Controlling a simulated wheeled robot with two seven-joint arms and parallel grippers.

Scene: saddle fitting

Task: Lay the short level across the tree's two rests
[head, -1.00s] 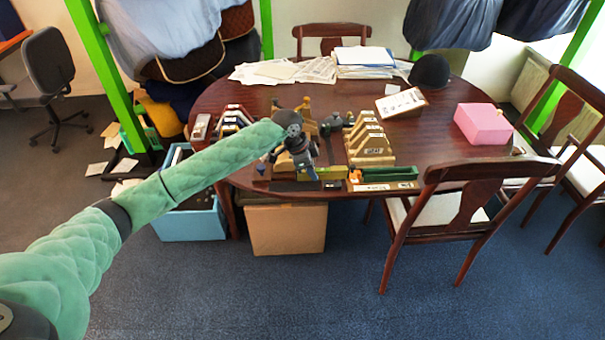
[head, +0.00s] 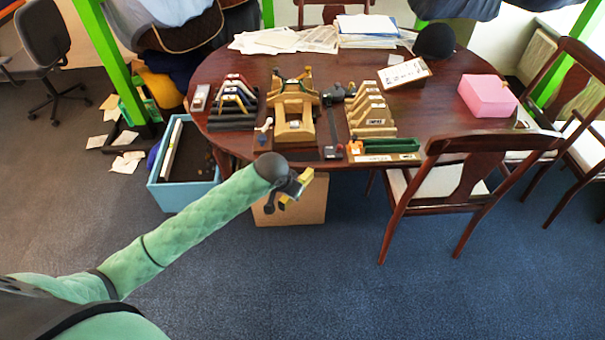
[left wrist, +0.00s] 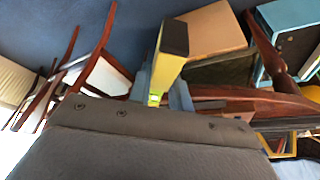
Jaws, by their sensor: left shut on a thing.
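The short level (head: 305,176) is yellow with a dark end. It also shows in the left wrist view (left wrist: 171,50), pointing out from between my fingers. My left gripper (head: 291,188) is shut on it and holds it in the air in front of the table's near edge. In the left wrist view the gripper (left wrist: 160,92) has a finger on either side of the level. The wooden tree (head: 294,128) stands on the table, beyond and apart from the gripper. Its two rests are too small to make out clearly. My right gripper is not in view.
A green bar (head: 392,145) lies at the table's front edge. Wooden arches (head: 372,115) stand right of the tree, coloured arches (head: 235,100) left of it. A cardboard box (head: 310,203) and blue crate (head: 188,193) sit below. A chair (head: 480,190) stands at the right.

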